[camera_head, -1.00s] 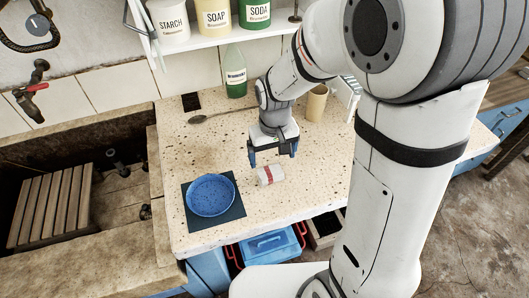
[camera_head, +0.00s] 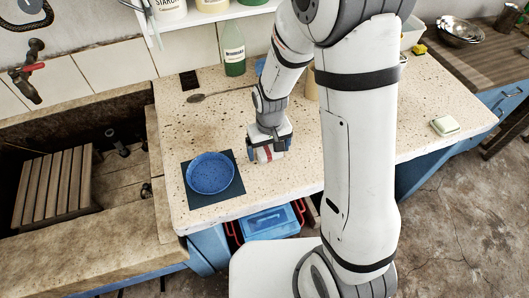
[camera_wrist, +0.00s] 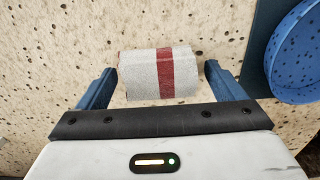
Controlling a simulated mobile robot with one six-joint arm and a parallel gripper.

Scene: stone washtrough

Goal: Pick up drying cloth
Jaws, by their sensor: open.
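The drying cloth (camera_wrist: 146,75) is a rolled whitish cloth with a red band, lying on the speckled stone counter. In the head view the cloth (camera_head: 266,154) is partly hidden by my gripper (camera_head: 266,152), which is right over it. In the wrist view my gripper (camera_wrist: 160,88) is open, with one blue finger near each end of the roll. The cloth lies slightly ahead of and between the fingers; I cannot tell whether they touch it.
A blue speckled bowl (camera_head: 211,173) sits on a dark mat (camera_head: 192,199) left of the gripper. A spoon (camera_head: 220,93) and a green bottle (camera_head: 233,50) are farther back. A soap bar (camera_head: 445,125) lies at right. The stone trough (camera_head: 100,232) is at left.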

